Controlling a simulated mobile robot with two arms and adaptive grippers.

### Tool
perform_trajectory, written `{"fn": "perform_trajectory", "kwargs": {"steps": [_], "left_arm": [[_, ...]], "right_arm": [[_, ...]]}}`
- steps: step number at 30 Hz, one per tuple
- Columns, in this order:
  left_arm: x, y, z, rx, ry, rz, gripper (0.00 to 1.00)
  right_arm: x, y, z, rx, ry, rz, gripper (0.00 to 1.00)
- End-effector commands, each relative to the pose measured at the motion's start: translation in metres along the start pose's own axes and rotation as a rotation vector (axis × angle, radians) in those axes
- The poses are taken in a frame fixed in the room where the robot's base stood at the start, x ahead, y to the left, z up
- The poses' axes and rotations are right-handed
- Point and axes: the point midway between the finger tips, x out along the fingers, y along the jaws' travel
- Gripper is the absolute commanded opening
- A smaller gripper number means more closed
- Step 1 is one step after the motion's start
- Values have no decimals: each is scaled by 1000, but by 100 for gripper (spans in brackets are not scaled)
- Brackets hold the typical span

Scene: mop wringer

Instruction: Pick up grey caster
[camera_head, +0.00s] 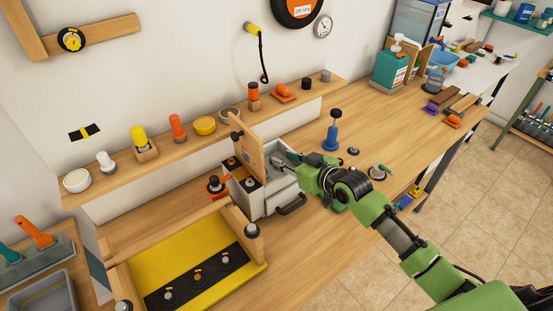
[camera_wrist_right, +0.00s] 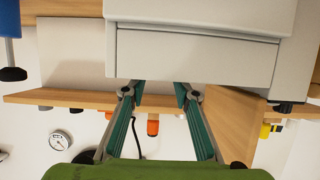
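My right gripper (camera_head: 284,161) reaches over the light grey box (camera_head: 270,203) with a black handle, which stands on the wooden bench. In the right wrist view its two teal fingers (camera_wrist_right: 157,92) are spread apart, with no object visible between them. The grey box (camera_wrist_right: 195,55) fills the upper part of that view, close to the fingertips. I cannot tell for sure which small part is the grey caster. Small dark and grey round parts sit on the black strip (camera_head: 183,289) of the yellow tray. My left gripper is not in view.
An upright wooden board (camera_head: 247,152) stands against the box. An orange-based part (camera_head: 216,186) is left of it. A blue stand (camera_head: 332,132) and a small grey-topped part (camera_head: 379,172) are to the right. The yellow tray (camera_head: 150,262) has raised wooden edges. The bench right of the blue stand is mostly clear.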

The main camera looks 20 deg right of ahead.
Motion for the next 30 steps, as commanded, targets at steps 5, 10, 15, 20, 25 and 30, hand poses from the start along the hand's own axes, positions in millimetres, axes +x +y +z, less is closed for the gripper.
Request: {"fn": "perform_trajectory", "kwargs": {"steps": [5,10,15,20,25,30], "left_arm": [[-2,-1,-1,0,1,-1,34],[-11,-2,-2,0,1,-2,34],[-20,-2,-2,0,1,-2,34],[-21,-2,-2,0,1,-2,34],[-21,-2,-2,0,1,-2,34],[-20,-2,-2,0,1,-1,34]], "right_arm": [[11,-1,0,-1,-2,-1,28],[23,-1,-1,0,-2,-1,28],[44,-2,1,0,-2,0,28],[60,-2,3,0,-2,0,28],[63,-2,4,-2,-2,0,28],[63,-2,4,-2,-2,0,20]]}}
